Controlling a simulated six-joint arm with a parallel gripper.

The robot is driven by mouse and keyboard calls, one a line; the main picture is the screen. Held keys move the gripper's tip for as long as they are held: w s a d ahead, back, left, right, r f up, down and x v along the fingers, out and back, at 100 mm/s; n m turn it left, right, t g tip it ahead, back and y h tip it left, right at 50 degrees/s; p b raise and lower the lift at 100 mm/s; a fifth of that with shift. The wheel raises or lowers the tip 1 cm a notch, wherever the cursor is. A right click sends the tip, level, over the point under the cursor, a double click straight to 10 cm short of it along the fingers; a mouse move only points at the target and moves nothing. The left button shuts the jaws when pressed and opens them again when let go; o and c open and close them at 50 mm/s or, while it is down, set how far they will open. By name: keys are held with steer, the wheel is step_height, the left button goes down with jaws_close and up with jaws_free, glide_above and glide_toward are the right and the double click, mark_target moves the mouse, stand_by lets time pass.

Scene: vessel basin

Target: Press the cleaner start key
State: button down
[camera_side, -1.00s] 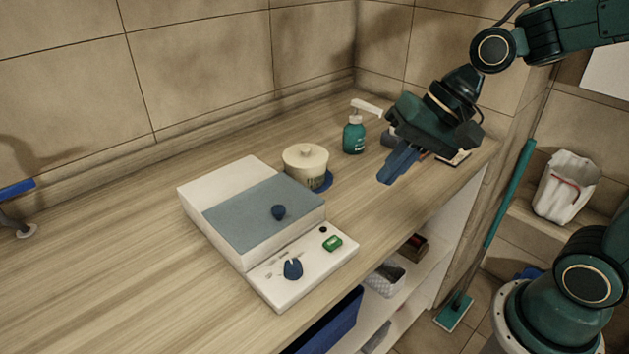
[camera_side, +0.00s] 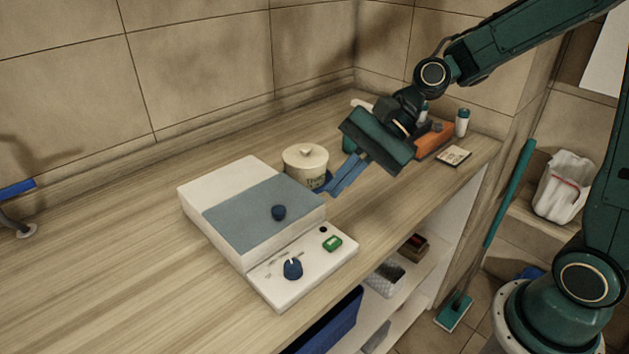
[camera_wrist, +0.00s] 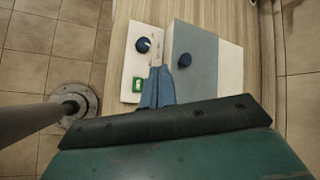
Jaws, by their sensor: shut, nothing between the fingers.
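The cleaner is a white box with a grey-blue lid (camera_side: 262,217) and a dark blue lid knob (camera_side: 278,212). Its white control panel (camera_side: 290,286) faces the counter's front edge. The panel carries a green key (camera_side: 332,243), a small black dot and a dark blue dial (camera_side: 292,268). In the wrist view the green key (camera_wrist: 138,84) lies just left of my fingertips, and the dial (camera_wrist: 143,45) is farther up. My gripper (camera_side: 332,191) is shut and empty, above the counter to the right of the box, apart from the key.
A cream lidded pot (camera_side: 305,163) stands behind my fingers on a blue coaster. A teal pump bottle is mostly hidden behind my gripper. An orange tray (camera_side: 435,140), a white bottle (camera_side: 462,122) and a card (camera_side: 453,156) are at the right.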

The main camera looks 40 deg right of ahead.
mark_target(338, 239)
steer(key=shift+f, duration=0.1)
steer(key=shift+f, duration=4.35)
steer(key=shift+f, duration=0.85)
steer(key=shift+r, duration=0.2)
stand_by(0.4)
steer(key=shift+r, duration=0.7)
steer(key=shift+r, duration=0.1)
steer(key=shift+r, duration=2.4)
